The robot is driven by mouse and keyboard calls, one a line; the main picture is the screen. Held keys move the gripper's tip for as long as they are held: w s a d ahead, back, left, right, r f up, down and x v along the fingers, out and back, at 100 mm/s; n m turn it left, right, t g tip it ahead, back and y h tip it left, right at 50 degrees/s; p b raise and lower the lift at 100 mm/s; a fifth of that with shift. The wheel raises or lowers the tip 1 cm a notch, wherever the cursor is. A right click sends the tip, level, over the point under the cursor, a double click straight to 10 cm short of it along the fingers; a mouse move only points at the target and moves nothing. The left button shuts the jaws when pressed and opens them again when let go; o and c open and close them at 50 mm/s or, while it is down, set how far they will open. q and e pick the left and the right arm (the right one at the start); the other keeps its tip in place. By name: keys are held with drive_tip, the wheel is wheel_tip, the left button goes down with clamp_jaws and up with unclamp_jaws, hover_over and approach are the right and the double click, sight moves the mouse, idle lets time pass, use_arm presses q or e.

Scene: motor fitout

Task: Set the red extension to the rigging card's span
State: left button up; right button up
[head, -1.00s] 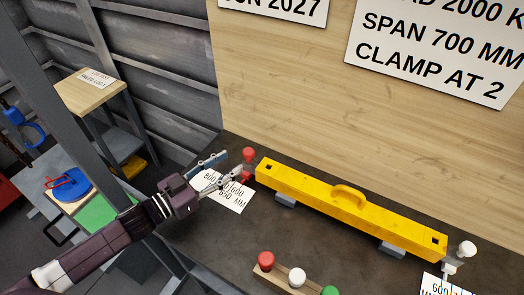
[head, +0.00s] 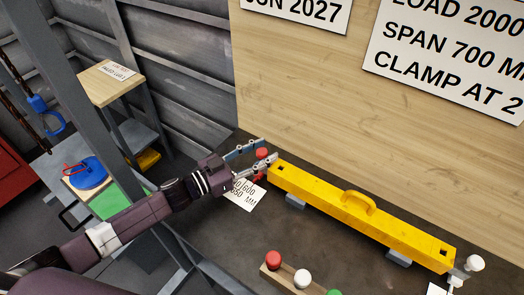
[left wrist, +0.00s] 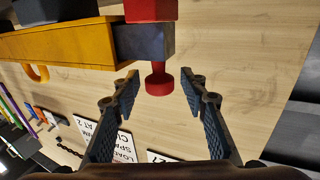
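The red extension (head: 259,177) is at the left end of the yellow beam (head: 355,210). Its red knob (head: 262,153) stands between the fingertips of my left gripper (head: 258,153). In the left wrist view, my left gripper (left wrist: 160,90) is open, with a finger on either side of the red knob (left wrist: 159,82) and gaps at both sides. A dark grey block (left wrist: 142,42) shows there at the beam's end. A white scale label (head: 243,196) lies below the extension, partly covered by my gripper. The rigging card (head: 450,60) reads span 700 mm and clamp at 2. My right gripper is not in view.
A white knob (head: 474,264) stands at the beam's right end. A wooden block with red, white and green knobs (head: 285,283) is in front of the beam. A wooden panel (head: 310,110) rises behind. A side stand (head: 108,82) is at left.

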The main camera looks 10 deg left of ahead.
use_arm(q)
clamp_jaws()
drive_tip(key=shift+w+a, duration=0.25)
drive_tip(key=shift+a, duration=0.25)
drive_tip(key=a, duration=0.2)
drive_tip(key=w+a+b, duration=0.1)
drive_tip(key=shift+w+a, duration=0.2)
drive_tip(key=shift+a, duration=0.2)
unclamp_jaws()
drive_tip(key=v, duration=1.2)
